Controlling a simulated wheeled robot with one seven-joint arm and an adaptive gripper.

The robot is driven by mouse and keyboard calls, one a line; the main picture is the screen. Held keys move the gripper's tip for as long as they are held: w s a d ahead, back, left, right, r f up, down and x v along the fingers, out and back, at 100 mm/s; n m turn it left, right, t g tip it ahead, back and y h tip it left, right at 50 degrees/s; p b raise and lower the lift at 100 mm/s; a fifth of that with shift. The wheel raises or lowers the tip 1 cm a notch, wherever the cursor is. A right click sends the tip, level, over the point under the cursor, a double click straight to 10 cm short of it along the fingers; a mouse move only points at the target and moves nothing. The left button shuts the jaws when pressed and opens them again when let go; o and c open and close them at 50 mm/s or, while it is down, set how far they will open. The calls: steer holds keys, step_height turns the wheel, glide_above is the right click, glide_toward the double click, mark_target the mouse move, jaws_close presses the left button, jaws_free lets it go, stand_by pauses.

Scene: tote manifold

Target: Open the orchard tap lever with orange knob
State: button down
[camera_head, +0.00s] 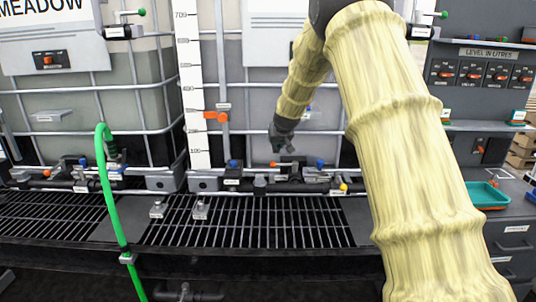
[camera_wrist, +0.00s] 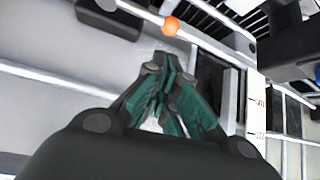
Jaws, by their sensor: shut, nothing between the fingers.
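A small orange knob (camera_head: 273,163) shows on the pipework along the front of the middle tank in the head view. In the wrist view an orange ball knob (camera_wrist: 170,25) stands out near the top, close to a pale bar. My gripper (camera_head: 283,143) hangs from the arm just above this pipework in the head view. In the wrist view its dark teal fingers (camera_wrist: 155,68) are shut and empty, with clear space between their tips and the knob. The knob's lever is hard to make out, and no label reading orchard is legible.
Caged tanks stand behind the pipework. A white level scale (camera_head: 193,85) with an orange marker (camera_head: 215,116) stands left of my gripper. Other taps carry blue and yellow (camera_head: 343,187) knobs. A black grating (camera_head: 250,222) lies in front. A green hose (camera_head: 110,195) rises at left.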

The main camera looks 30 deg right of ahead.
mark_target(284, 164)
steer(key=p+x, duration=0.2)
steer(key=x, duration=0.7)
steer(key=shift+w+f, duration=0.25)
steer(key=shift+f, duration=0.05)
steer(key=shift+a+f, duration=0.1)
